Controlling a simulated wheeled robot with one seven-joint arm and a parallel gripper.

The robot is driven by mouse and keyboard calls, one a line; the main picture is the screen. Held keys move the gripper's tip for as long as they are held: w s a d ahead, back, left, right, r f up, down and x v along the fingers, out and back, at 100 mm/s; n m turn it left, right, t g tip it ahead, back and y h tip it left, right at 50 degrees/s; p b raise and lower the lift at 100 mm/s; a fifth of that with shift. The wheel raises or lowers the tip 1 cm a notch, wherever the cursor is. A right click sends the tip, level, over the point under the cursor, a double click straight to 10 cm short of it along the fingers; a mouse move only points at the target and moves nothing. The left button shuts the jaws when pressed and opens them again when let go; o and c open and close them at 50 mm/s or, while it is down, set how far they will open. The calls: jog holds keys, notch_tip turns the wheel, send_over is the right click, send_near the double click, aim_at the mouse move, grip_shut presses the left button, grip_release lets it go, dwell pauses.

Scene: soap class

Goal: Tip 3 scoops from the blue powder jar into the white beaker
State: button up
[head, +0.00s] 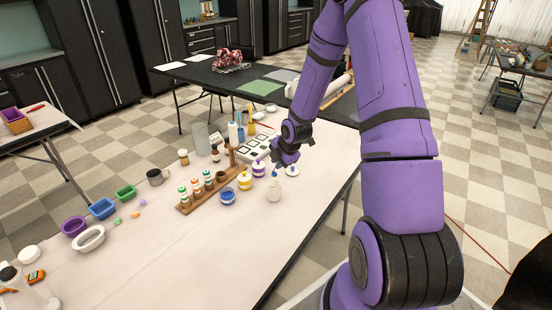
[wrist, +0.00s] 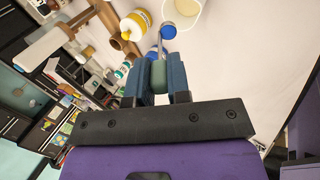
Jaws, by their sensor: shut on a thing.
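The blue powder jar (head: 228,197) is a clear jar with blue inside, standing on the white table in the head view. The white beaker (head: 274,191) stands to its right; its open top also shows at the upper edge of the wrist view (wrist: 190,14). My gripper (head: 283,165) is just behind and above the beaker. In the wrist view my gripper (wrist: 158,80) is shut on the green handle of a scoop (wrist: 159,76). The scoop's far end is at a round blue patch (wrist: 168,31), apparently blue powder in its bowl, beside the beaker's rim.
Purple (head: 74,226), blue and green trays lie further left. The table's front middle is clear.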

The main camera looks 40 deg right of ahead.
aim_at(275, 173)
jog(key=s+f+t, duration=0.4)
jog(key=s+t, duration=0.1)
jog(key=t, duration=0.3)
jog(key=shift+d+f+t+y, duration=0.25)
jog(key=shift+f+t+y, duration=0.05)
jog(key=shift+f+y, duration=0.1)
jog(key=shift+w+r, duration=0.1)
dwell(0.9)
